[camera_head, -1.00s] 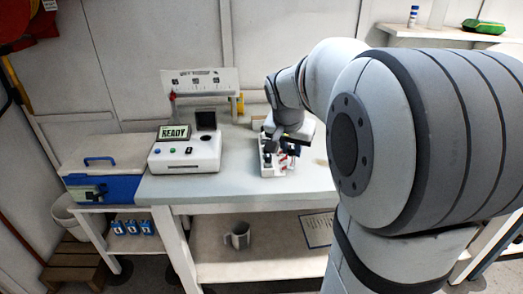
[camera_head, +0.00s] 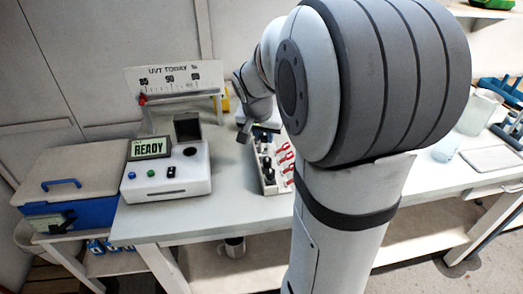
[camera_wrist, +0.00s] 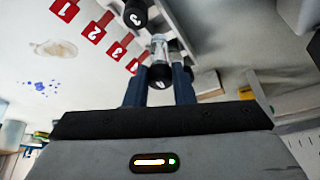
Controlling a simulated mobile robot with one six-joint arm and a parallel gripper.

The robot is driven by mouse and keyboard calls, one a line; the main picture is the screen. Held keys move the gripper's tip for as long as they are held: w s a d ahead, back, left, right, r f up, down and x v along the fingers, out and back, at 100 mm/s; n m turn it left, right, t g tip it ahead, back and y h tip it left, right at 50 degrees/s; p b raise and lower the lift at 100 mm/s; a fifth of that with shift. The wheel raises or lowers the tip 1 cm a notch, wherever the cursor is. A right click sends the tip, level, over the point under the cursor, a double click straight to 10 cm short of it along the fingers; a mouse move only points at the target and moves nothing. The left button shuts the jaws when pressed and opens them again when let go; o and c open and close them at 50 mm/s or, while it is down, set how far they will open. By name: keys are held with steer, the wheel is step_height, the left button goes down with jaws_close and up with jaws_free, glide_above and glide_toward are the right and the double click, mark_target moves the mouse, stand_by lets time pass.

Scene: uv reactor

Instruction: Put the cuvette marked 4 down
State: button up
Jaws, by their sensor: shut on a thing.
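My gripper (camera_head: 243,132) is shut on a cuvette. In the wrist view its blue fingers (camera_wrist: 162,84) stand either side of the cuvette's black cap (camera_wrist: 160,76), and the clear body (camera_wrist: 158,47) shows beyond. The mark on the cap is too small to read surely. The white rack (camera_head: 270,185) stands on the bench just right of and below my gripper, with black-capped cuvettes and red tags. Tags 1 (camera_wrist: 65,9), 2 (camera_wrist: 95,32) and 3 (camera_wrist: 117,51) read clearly; the fourth tag (camera_wrist: 133,66) is partly hidden. Whether the held cuvette touches the rack cannot be told.
The reactor (camera_head: 150,187) reads READY, left of the rack, its lid (camera_head: 187,127) up. A scale board (camera_head: 175,76) stands behind it. A blue and white box (camera_head: 75,175) is at far left. Bench between reactor and rack is clear.

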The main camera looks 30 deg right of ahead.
mark_target(263, 147)
steer(key=shift+f, duration=2.6)
steer(key=o, duration=0.9)
steer(key=shift+o, duration=0.2)
steer(key=shift+r, duration=0.2)
steer(key=v, duration=1.2)
steer(key=s+a+f+n+y, duration=0.1)
steer(key=s+a+f+n, duration=0.2)
steer(key=s, duration=0.4)
steer(key=s+a+f+n+y, duration=0.2)
steer(key=s+a+f+n, duration=0.1)
steer(key=s+a+n, duration=0.2)
steer(key=s+a, duration=0.2)
steer(key=s, duration=0.1)
steer(key=shift+a+f+n+g, duration=0.2)
steer(key=shift+n+g, duration=0.1)
steer(key=shift+g, duration=0.1)
steer(key=shift+s, duration=0.1)
